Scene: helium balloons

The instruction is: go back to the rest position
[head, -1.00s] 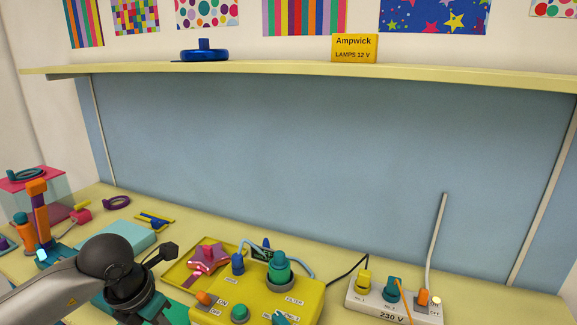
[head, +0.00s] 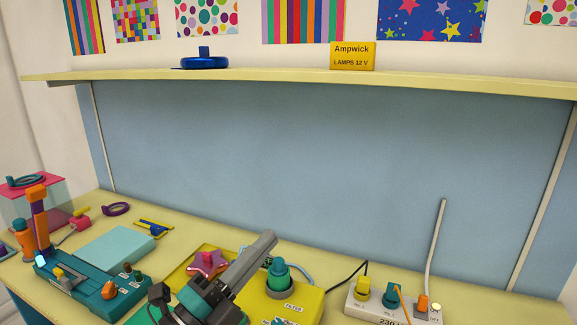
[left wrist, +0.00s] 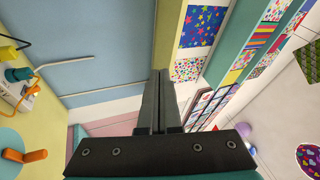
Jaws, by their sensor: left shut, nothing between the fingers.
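My left gripper (head: 267,240) shows in the head view low and right of the middle-left, in front of the yellow box (head: 308,301). Its grey fingers point up and to the right, above the bench. In the left wrist view its two fingers (left wrist: 160,78) lie together, shut and empty, pointing towards the wall with posters. Part of the yellow box and its knobs is hidden behind my gripper and wrist. My right gripper is in neither view.
A power strip (head: 354,305) with plugs stands right of the yellow box. A shelf (head: 280,76) runs above. The space before the blue panel is clear.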

